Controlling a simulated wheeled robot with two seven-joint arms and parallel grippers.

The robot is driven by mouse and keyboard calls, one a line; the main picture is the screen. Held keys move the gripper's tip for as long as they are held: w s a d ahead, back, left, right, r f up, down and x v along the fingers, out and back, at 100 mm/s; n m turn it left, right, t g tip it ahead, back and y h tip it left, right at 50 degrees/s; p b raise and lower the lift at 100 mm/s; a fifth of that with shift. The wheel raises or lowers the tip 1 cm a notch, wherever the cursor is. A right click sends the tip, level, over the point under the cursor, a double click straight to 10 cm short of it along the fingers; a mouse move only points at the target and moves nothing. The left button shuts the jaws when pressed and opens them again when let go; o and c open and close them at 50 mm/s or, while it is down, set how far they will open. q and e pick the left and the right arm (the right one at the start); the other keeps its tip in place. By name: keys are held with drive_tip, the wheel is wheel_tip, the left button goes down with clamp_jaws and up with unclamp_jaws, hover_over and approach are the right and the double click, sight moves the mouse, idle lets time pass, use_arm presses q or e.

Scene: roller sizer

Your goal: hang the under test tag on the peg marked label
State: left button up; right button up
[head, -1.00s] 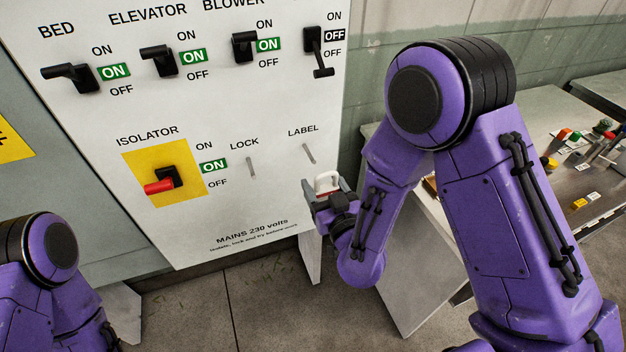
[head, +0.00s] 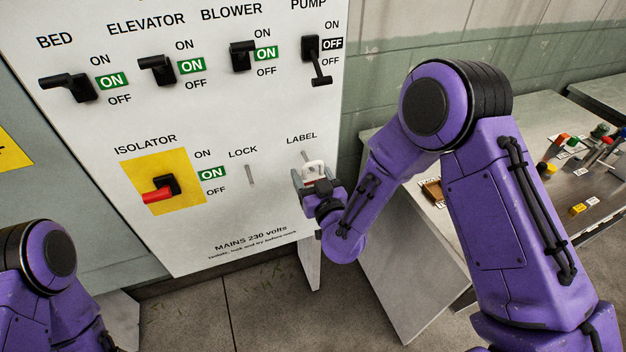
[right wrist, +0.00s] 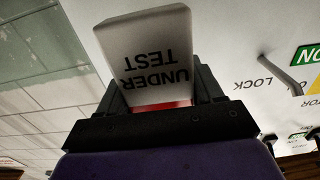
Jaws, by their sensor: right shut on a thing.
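The under test tag shows in the right wrist view (right wrist: 150,55) as a white plate with upside-down black lettering and a red part low between the fingers.
The white panel (head: 100,125) carries the lock peg (head: 250,175) to the left, the red isolator handle (head: 160,191) and several black switches above. A table (head: 395,160) with small coloured parts stands at right, behind my right arm.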

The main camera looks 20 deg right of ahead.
sight(303, 161)
drive_tip(key=shift+w, duration=1.25)
drive_tip(key=shift+w+f, duration=0.25)
drive_tip(key=shift+f+b, duration=0.1)
drive_tip(key=shift+b, duration=0.6)
drive_tip(key=o, duration=1.2)
drive_tip(key=shift+w+a+r, duration=0.1)
drive_tip(key=shift+a+r, duration=0.1)
drive_tip(key=shift+a, duration=0.05)
drive_tip(key=shift+d, duration=0.25)
